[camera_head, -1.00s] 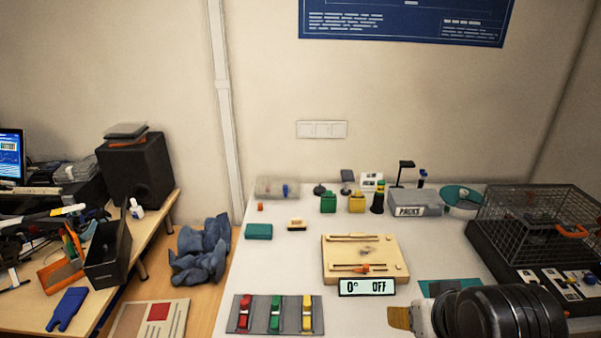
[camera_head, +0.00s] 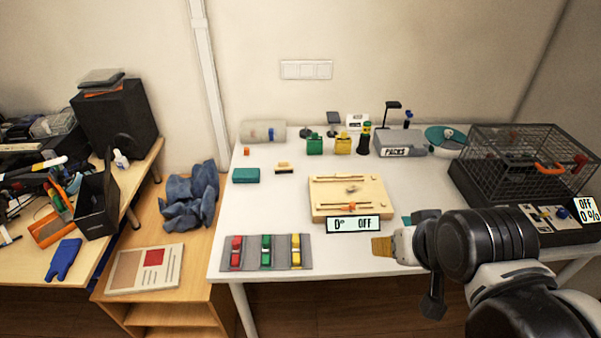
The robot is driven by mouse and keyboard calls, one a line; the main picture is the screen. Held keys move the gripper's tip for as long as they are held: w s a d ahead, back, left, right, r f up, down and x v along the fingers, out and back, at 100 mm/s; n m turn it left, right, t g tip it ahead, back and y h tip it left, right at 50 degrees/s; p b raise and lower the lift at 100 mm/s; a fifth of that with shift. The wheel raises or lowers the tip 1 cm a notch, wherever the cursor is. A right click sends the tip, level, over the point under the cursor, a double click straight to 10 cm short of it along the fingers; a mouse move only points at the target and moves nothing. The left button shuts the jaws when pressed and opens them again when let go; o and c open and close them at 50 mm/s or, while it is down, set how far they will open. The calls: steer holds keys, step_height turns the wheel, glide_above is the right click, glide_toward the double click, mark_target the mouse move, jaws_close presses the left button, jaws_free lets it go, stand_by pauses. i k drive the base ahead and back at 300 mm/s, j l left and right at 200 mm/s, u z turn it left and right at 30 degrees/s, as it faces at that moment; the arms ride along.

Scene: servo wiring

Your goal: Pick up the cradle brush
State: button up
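A small block with a beige top and dark underside (camera_head: 284,168) lies on the white table, right of a teal block. It looks like a small brush, but it is too small to be sure it is the cradle brush. My arm reaches in from the lower right. My gripper (camera_head: 384,247) is at its left end, by the table's front edge, right of and below the small block and well apart from it. A tan, ridged piece shows at its tip; I cannot tell whether it is a finger or something held. The fingers' opening is not clear.
A wooden board with sliders (camera_head: 377,197) and a display (camera_head: 353,225) stand between my gripper and the small block. A grey mat (camera_head: 251,265) holds coloured pieces at front left. A wire cage (camera_head: 530,148) stands right. Clear table surrounds the small block.

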mark_target(283, 167)
steer(key=i+j, duration=0.85)
steer(key=j, duration=0.2)
